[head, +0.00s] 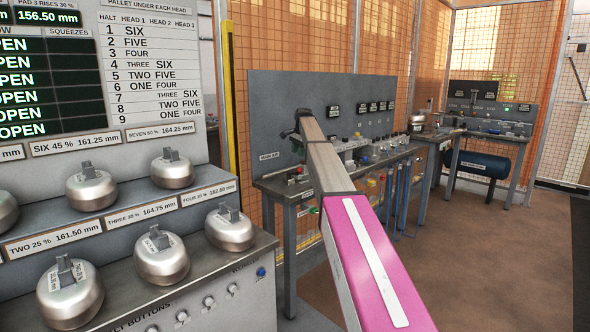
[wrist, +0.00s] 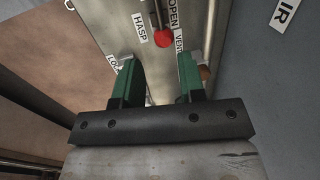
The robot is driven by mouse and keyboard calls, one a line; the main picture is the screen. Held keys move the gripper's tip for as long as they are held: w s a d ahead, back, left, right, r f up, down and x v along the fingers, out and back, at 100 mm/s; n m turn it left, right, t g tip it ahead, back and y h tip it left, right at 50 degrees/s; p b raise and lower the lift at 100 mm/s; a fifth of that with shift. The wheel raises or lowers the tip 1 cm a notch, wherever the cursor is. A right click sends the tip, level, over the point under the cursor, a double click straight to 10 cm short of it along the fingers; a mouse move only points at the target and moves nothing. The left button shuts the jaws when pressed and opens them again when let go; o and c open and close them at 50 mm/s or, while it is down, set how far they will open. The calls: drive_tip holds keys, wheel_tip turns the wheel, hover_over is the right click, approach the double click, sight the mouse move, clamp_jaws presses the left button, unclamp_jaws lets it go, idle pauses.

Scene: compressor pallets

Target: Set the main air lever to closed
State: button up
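In the wrist view a lever with a red knob (wrist: 164,38) and a thin metal stem stands over a pale metal plate (wrist: 115,25). Its knob is beside the OPEN label (wrist: 174,14), between the HASP label (wrist: 140,28) and the VENT label (wrist: 179,41). My gripper (wrist: 160,78) has two green fingers set well apart, with nothing between them. The knob is beyond the fingertips and apart from them. In the head view my gripper (head: 297,138) is at the left end of the middle bench, near the MAIN AIR label (head: 269,156); the lever is not clear there.
The middle bench (head: 276,183) carries a grey back panel (head: 275,100) and several valves and fittings. A console with metal weights (head: 173,169) stands at the left. A second bench (head: 510,138) with a dark tank (head: 481,164) is at the right. Brown floor (head: 480,270) is clear.

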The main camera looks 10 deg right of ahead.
sight(295, 172)
drive_tip(key=f, duration=0.3)
drive_tip(key=w+f, duration=0.1)
drive_tip(key=f, duration=0.2)
drive_tip(key=a+f, duration=0.1)
drive_tip(key=f, duration=0.3)
drive_tip(key=shift+w+a, duration=0.1)
drive_tip(key=shift+w, duration=0.2)
clamp_jaws()
